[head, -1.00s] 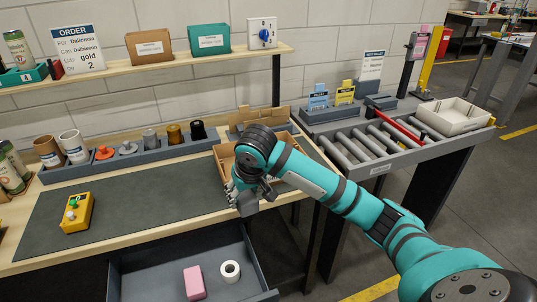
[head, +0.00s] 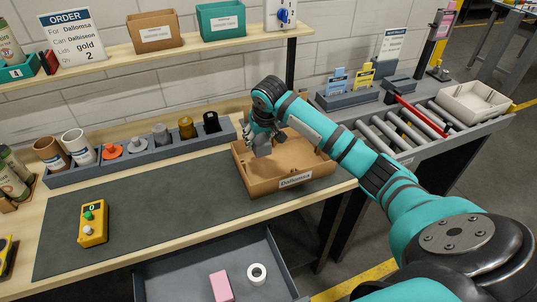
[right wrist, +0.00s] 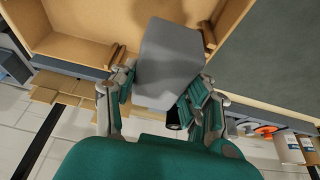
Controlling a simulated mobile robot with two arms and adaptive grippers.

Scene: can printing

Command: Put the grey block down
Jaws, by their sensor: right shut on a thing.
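My right gripper (head: 262,128) is shut on the grey block (head: 262,147) over the left part of the brown cardboard box (head: 296,179). In the right wrist view the grey block (right wrist: 168,62) sits between the two fingers (right wrist: 163,92), with the box wall (right wrist: 75,48) beside and behind it. I cannot tell whether the block touches the box floor. The box has a label reading Dallomsa on its front and stands at the right end of the mat. My left gripper is not in view.
A grey rack (head: 140,158) with lids and small cylinders runs along the back of the table. A yellow button box (head: 93,224) stands on the dark mat (head: 165,210).

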